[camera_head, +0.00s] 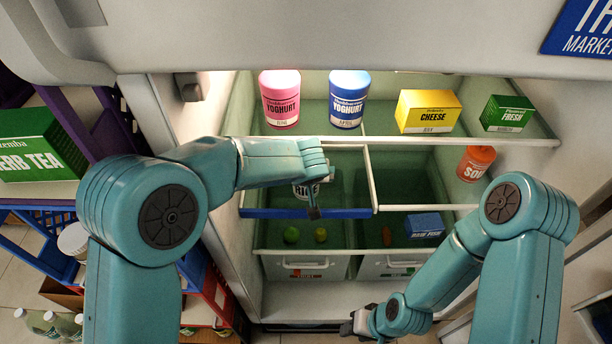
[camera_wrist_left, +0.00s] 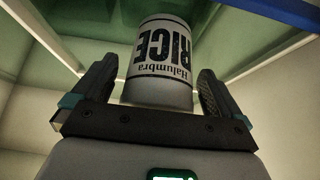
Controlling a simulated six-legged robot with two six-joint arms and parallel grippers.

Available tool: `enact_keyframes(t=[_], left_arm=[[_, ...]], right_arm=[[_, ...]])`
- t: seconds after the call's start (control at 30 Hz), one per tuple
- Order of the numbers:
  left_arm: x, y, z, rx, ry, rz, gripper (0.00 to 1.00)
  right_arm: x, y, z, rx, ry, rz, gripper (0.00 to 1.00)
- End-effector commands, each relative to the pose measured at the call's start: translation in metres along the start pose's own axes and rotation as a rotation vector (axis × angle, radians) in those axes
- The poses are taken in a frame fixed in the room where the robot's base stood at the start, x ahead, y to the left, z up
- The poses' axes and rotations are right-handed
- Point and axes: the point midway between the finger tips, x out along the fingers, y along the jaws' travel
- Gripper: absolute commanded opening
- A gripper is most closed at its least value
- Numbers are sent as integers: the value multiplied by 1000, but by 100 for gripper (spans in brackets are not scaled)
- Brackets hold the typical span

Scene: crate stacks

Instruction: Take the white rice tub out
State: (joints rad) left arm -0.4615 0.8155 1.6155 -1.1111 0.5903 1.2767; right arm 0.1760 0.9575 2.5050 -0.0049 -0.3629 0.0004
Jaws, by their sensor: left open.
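The white rice tub (camera_wrist_left: 163,58) shows upside down in the left wrist view, with dark RICE lettering. In the head view the tub (camera_head: 301,191) is mostly hidden behind my left gripper (camera_head: 314,196), on the left side of the fridge's middle level. My left gripper, also in the wrist view (camera_wrist_left: 155,92), is open, with one finger to each side of the tub's near end. I see gaps between the fingers and the tub. My right gripper (camera_head: 358,323) is low in front of the fridge; its fingers are too small to read.
A blue front bar (camera_head: 300,213) runs below the tub. Above stand a pink yoghurt tub (camera_head: 280,100), a blue-and-white yoghurt tub (camera_head: 348,100), a yellow cheese box (camera_head: 428,112) and a green box (camera_head: 507,114). An orange tub (camera_head: 475,164) stands right. Middle-right space is open.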

Motion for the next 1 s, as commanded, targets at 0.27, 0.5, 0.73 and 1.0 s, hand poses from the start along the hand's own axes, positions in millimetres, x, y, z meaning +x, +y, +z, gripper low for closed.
enact_keyframes(t=[0.27, 0.5, 0.73, 1.0], left_arm=[[12, 0, -1, 0, 1, 0, 100], [12, 0, -1, 0, 1, 0, 43], [11, 0, -2, 0, 2, 0, 43], [-9, 1, 2, -1, 4, 2, 43]], right_arm=[[0, 0, 0, 0, 0, 0, 43], [0, 0, 0, 0, 0, 0, 43], [0, 0, 0, 0, 0, 0, 43], [3, 1, 0, 0, 0, 0, 43]])
